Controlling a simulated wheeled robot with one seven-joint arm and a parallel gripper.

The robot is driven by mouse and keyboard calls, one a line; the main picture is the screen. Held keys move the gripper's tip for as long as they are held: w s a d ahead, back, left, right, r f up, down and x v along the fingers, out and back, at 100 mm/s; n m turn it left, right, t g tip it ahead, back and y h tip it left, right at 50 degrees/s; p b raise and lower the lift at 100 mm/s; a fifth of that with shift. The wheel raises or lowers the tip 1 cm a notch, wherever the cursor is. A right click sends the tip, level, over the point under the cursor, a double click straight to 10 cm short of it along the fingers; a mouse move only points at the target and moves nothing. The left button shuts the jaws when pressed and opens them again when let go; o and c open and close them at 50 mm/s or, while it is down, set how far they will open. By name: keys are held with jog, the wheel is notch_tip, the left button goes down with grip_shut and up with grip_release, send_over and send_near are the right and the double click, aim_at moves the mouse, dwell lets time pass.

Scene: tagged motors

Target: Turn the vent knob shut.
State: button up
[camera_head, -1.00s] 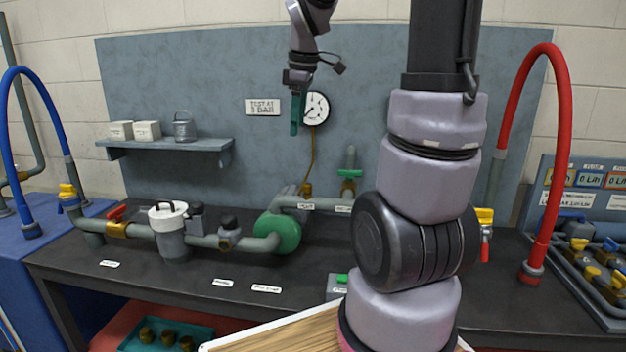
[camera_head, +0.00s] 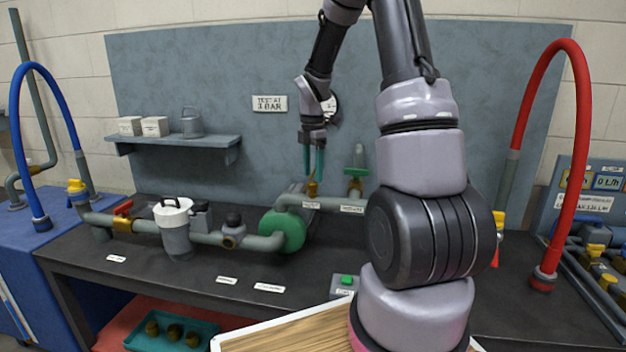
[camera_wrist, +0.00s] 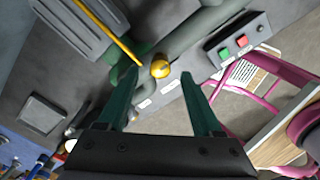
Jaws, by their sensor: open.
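A small brass knob (camera_head: 312,187), which I take to be the vent knob, stands on top of the grey pipe (camera_head: 322,203) right of the green pump housing. It also shows in the wrist view as a round, yellowish knob (camera_wrist: 160,69). My gripper (camera_head: 314,173) points down just above it, its two green fingers apart. In the wrist view my gripper (camera_wrist: 159,76) is open and empty, with the knob between the fingertip lines. Whether the fingertips reach down to the knob's height is unclear. No contact shows.
A green-handled brass valve (camera_head: 356,182) stands close to the right of the knob. A control box with a green button (camera_head: 345,283) sits at the bench front. A white-lidded canister (camera_head: 173,222) stands left.

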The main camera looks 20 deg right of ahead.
aim_at(313, 187)
jog(key=shift+f, duration=1.4)
grip_shut()
